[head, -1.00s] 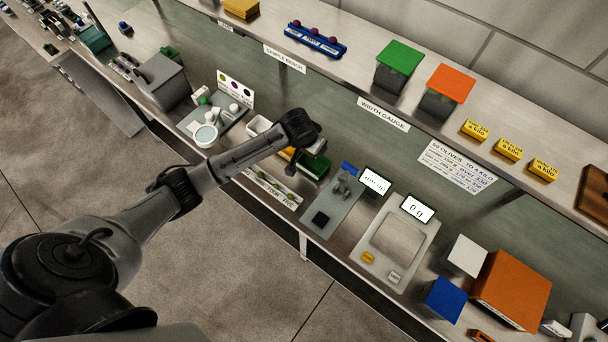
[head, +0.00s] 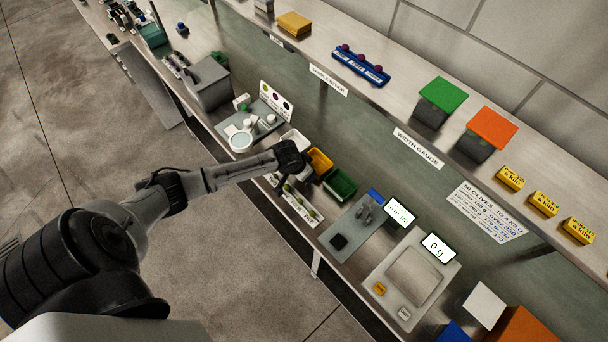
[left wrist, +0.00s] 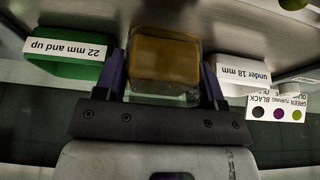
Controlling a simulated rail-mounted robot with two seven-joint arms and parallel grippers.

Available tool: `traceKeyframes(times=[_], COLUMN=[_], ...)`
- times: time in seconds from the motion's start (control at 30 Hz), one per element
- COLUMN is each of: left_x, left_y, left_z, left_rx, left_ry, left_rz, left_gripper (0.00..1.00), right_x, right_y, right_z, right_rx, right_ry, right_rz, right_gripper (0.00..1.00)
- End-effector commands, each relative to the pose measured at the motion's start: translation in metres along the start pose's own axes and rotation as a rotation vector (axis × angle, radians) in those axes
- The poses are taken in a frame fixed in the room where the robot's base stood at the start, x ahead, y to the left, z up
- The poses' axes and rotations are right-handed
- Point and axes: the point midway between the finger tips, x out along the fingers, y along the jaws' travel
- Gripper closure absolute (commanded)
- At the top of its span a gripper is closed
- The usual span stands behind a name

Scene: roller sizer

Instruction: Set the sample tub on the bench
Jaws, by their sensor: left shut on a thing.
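The sample tub (left wrist: 165,97) looks clear, with amber showing in or through it, in the left wrist view. My left gripper (left wrist: 165,80) has one finger on each side of it and is shut on it. In the head view my left gripper (head: 296,160) is over the bench (head: 350,210), beside the white and yellow bins; the arm hides the tub there. I cannot tell the tub's height above the bench. My right gripper is not in view.
Near the gripper are a white bin (head: 296,139), a yellow bin (head: 320,162) and a green bin (head: 341,184). An olive strip (head: 301,204) lies at the front edge. A gauge plate (head: 350,228) and scale (head: 405,285) stand to the right. A shelf overhangs behind.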

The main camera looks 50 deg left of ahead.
Motion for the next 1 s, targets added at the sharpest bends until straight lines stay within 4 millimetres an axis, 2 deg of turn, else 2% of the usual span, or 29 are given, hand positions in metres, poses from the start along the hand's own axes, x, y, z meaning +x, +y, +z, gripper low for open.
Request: traceKeyframes(times=[0.1, 0.2, 0.7, 0.73, 0.97, 1.0], left_x=[0.016, 0.024, 0.03, 0.03, 0.03, 0.03], left_y=[0.001, 0.001, 0.001, 0.001, 0.001, 0.001], left_z=[0.007, 0.01, 0.013, 0.013, 0.013, 0.013], left_rx=[-0.001, 0.0, 0.0, 0.001, 0.001, 0.001], left_ry=[-0.003, -0.001, -0.001, -0.001, -0.001, -0.001], left_rz=[0.0, -0.001, 0.0, 0.0, 0.0, -0.001], left_gripper=[0.63, 0.63, 0.63, 0.33, 0.11, 0.11], right_x=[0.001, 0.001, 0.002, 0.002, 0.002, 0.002], right_y=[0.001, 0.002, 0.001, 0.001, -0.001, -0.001], right_z=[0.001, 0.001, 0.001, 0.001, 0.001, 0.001], right_rx=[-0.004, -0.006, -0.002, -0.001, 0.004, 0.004], right_ry=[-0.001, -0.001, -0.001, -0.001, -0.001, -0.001], right_rz=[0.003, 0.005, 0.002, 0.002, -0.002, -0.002], right_gripper=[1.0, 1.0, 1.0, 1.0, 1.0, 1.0])
